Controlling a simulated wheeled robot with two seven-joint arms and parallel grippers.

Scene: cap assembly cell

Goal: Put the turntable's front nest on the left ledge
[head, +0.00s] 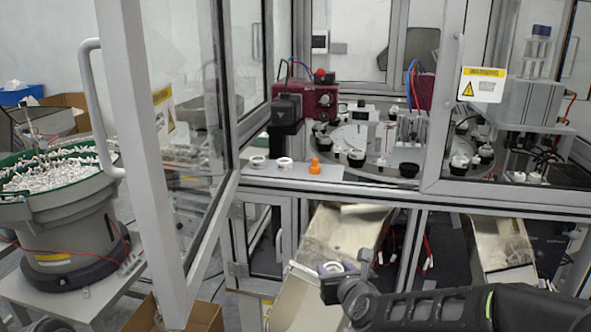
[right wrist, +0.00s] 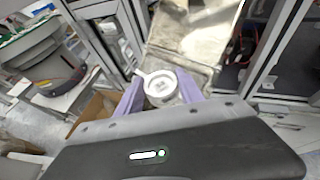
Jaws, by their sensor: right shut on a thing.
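The grey turntable (head: 377,137) stands inside the cell with several nests around its rim. At its front is a black nest (head: 409,170) with no white cap visible on it. A pale ledge (head: 340,174) left of the turntable carries two white ring pieces (head: 258,162) and an orange piece (head: 314,167). My right gripper (head: 330,268) is below the ledge, outside the cell. Its purple fingers are shut on a white round piece, which shows best in the right wrist view (right wrist: 161,87). My left gripper is not in view.
An open glass door (head: 165,130) with a white handle stands at the left. A bowl feeder (head: 62,215) full of white parts is beyond it. A frame bar (head: 400,199) runs between my gripper and the turntable level. Metal chutes (head: 340,235) are below.

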